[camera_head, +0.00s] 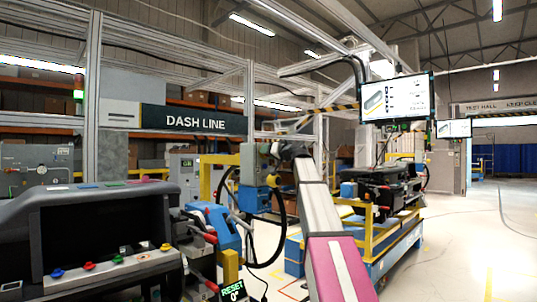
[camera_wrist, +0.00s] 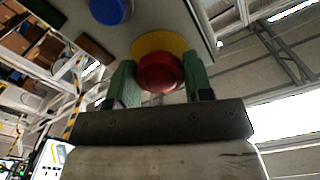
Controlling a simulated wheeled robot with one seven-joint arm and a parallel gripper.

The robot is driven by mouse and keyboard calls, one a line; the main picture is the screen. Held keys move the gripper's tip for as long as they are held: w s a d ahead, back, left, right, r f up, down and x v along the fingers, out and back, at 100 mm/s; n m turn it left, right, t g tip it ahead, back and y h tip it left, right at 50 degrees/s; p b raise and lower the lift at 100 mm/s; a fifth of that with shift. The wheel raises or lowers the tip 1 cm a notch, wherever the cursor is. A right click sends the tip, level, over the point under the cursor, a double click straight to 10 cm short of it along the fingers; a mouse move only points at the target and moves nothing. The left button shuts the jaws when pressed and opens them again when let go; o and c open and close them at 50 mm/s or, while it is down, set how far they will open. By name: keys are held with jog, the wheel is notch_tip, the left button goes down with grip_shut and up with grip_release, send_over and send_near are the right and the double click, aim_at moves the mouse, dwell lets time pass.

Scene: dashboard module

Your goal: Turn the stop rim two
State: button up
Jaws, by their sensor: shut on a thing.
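In the wrist view a red mushroom-shaped stop button (camera_wrist: 161,73) stands out from a yellow rim (camera_wrist: 158,42) on a grey panel (camera_wrist: 75,12). The two green fingers of my gripper (camera_wrist: 160,80) are shut on the stop button, one on each side. The fingertips reach up close to the yellow rim; whether they touch the rim or only the red head I cannot tell. In the head view my arm reaches up to a grey box (camera_head: 249,160) near the middle, and the button and fingertips are not clear there.
A blue button (camera_wrist: 110,10) sits on the same panel beside the yellow rim. In the head view a dark dashboard module (camera_head: 95,215) with coloured knobs stands at the left. A black hose (camera_head: 281,235) loops below the grey box. The floor at the right (camera_head: 470,250) is clear.

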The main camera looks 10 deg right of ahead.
dwell(0.4)
jog(key=o, duration=0.9)
jog(key=shift+o, duration=0.2)
jog(key=v, duration=1)
jog(key=shift+s+d, duration=0.2)
jog(key=shift+s, duration=0.1)
